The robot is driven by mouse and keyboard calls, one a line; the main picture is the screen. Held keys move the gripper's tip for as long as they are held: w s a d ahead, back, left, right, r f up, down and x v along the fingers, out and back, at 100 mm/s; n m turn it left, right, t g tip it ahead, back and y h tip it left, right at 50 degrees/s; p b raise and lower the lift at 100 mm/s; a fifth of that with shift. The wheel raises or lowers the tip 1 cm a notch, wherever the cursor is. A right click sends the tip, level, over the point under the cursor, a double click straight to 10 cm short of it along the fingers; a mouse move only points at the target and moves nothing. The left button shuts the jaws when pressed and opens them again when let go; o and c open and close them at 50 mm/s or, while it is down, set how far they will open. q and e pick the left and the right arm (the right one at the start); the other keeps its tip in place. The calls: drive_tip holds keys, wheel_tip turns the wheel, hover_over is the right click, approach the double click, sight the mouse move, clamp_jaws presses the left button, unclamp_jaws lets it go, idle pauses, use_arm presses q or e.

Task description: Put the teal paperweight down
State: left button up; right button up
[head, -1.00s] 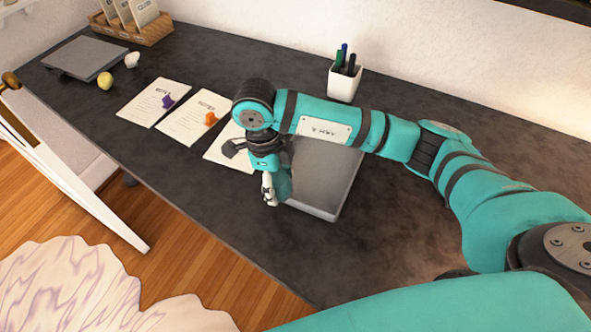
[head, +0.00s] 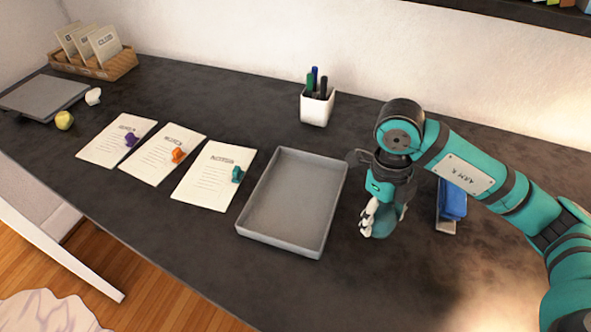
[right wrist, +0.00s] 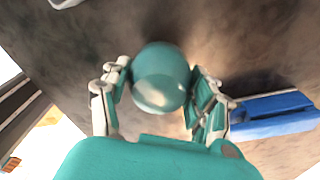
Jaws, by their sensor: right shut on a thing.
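The teal paperweight (right wrist: 160,78) is smooth and rounded, and sits between the fingers of my right gripper in the right wrist view. My right gripper (head: 375,222) is shut on it, right of the grey tray in the head view, over bare desk. There the paperweight (head: 386,226) shows low beside the pale fingers, partly hidden by them. I cannot tell whether its underside touches the desk. My left gripper is not in view.
The empty grey tray (head: 290,246) is left of my right gripper. A blue object (head: 453,200) lies close on its right. A pen cup (head: 317,106) stands behind. Papers with small purple, orange and teal (head: 237,174) pieces lie farther left. The front right desk is clear.

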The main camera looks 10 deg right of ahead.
drive_tip(key=shift+s+d, duration=0.1)
drive_tip(key=shift+d, duration=0.15)
drive_tip(key=shift+w+d, duration=0.15)
drive_tip(key=shift+w, duration=0.15)
drive_tip(key=w+d, duration=0.2)
drive_tip(key=w, duration=0.2)
drive_tip(key=w+d+f+p, duration=0.1)
drive_tip(key=w+d, duration=0.2)
drive_tip(key=w, duration=0.2)
drive_tip(key=w+d, duration=0.2)
drive_tip(key=w, duration=0.2)
drive_tip(key=shift+w+d+f+p, duration=0.15)
drive_tip(key=shift+w+p, duration=0.05)
drive_tip(key=shift+p, duration=0.2)
drive_tip(key=shift+f+p, duration=0.4)
drive_tip(key=shift+f, duration=1.15)
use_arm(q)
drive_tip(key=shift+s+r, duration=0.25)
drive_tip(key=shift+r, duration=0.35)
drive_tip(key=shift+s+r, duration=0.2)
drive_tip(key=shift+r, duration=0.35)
use_arm(e)
drive_tip(key=shift+f, duration=0.25)
drive_tip(key=shift+f, duration=0.1)
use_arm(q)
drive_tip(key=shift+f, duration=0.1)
use_arm(e)
drive_tip(key=o, duration=1.5)
